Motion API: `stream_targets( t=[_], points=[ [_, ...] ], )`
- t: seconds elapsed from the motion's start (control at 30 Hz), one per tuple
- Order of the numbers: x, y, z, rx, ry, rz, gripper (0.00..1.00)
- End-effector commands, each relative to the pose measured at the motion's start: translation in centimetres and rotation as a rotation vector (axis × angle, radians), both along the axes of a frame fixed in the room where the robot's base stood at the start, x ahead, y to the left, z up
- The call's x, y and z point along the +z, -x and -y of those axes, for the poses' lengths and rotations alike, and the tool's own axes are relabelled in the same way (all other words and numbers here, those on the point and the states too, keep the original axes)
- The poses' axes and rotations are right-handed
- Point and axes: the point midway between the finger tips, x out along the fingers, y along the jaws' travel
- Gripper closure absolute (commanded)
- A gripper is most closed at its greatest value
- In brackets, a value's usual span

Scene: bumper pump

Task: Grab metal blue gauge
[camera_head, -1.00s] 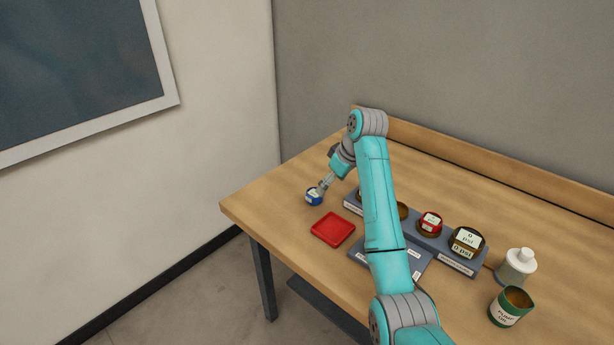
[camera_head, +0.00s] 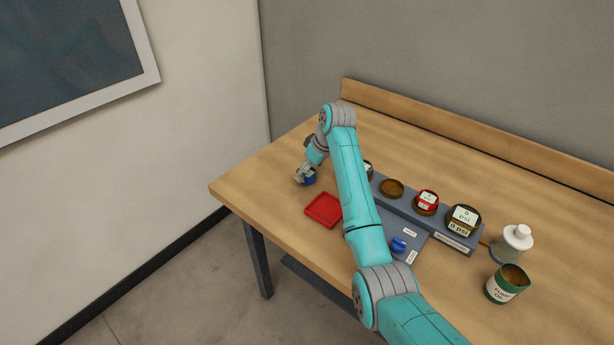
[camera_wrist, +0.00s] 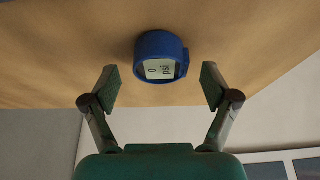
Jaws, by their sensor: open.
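The blue gauge (camera_head: 309,179) sits on the wooden table near its far left end, left of the red tray. In the wrist view the blue gauge (camera_wrist: 160,57) has a pale face reading "0 psi" and lies ahead of my fingertips, roughly centred between them. My gripper (camera_wrist: 160,88) is open and empty, with one finger to each side of the gauge's line. In the head view my gripper (camera_head: 302,177) is right at the gauge and partly hides it. Whether a finger touches it cannot be told.
A red square tray (camera_head: 323,210) lies just in front. A grey rack (camera_head: 400,205) holds several round gauges, one of them red (camera_head: 427,200). A small blue item (camera_head: 398,244) lies on a grey panel. A white-capped bottle (camera_head: 514,243) and green cup (camera_head: 506,284) stand right.

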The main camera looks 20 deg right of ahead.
Motion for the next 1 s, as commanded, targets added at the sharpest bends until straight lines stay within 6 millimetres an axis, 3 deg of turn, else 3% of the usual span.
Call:
stream_targets(
  t=[0.2,0.43,0.47,0.73,1.0],
  points=[
    [-1.9,-0.7,-0.5,0.000,0.000,0.000,0.14],
    [-2.1,-0.7,-0.5,0.000,0.000,0.001,0.14],
    [-2.1,-0.7,-0.5,0.000,0.000,0.001,0.16],
    [-2.1,-0.7,-0.5,0.000,-0.001,0.001,0.84],
    [-1.8,-0.7,-0.5,0.000,0.000,0.002,0.84]
  ],
)
